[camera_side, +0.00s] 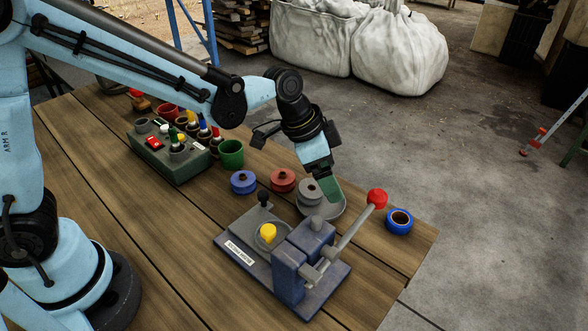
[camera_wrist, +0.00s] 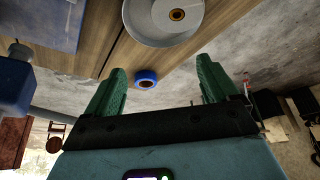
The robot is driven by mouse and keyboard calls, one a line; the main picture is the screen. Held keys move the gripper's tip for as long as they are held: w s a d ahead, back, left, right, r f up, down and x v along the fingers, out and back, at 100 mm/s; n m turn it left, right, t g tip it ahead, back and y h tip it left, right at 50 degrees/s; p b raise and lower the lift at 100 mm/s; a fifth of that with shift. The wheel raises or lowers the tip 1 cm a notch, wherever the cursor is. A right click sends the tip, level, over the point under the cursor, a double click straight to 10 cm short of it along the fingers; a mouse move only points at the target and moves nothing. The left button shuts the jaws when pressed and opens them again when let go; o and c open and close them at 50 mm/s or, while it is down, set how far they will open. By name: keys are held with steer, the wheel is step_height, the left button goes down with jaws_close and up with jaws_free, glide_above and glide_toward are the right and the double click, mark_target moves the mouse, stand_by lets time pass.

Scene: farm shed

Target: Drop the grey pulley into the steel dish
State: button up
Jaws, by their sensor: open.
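The grey pulley (camera_side: 309,190) lies inside the pale round steel dish (camera_side: 336,211) near the table's far right part. The wrist view shows the same at its top edge: the grey pulley (camera_wrist: 178,14) with its brown-rimmed hole sits within the rim of the dish (camera_wrist: 133,30). My gripper (camera_side: 331,192) is beside the pulley, just to its right in the side view, and above the dish. In the wrist view my gripper's green fingers (camera_wrist: 160,82) are spread apart with nothing between them. The pulley is outside the fingers.
A lever press (camera_side: 290,262) with a red knob (camera_side: 377,198) stands just in front of the dish. A blue pulley (camera_side: 243,182) and a red pulley (camera_side: 283,180) lie left of it. A blue tape roll (camera_side: 400,221) lies near the right edge. A green cup (camera_side: 231,154) stands farther left.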

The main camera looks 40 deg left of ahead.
steer(key=v, duration=1.2)
steer(key=s+a+f+n+t+y, duration=0.3)
steer(key=s+a+n, duration=0.6)
steer(key=a, duration=0.3)
steer(key=shift+s+a+f+t, duration=0.15)
steer(key=shift+s+f+t, duration=0.2)
steer(key=shift+f, duration=0.5)
stand_by(0.7)
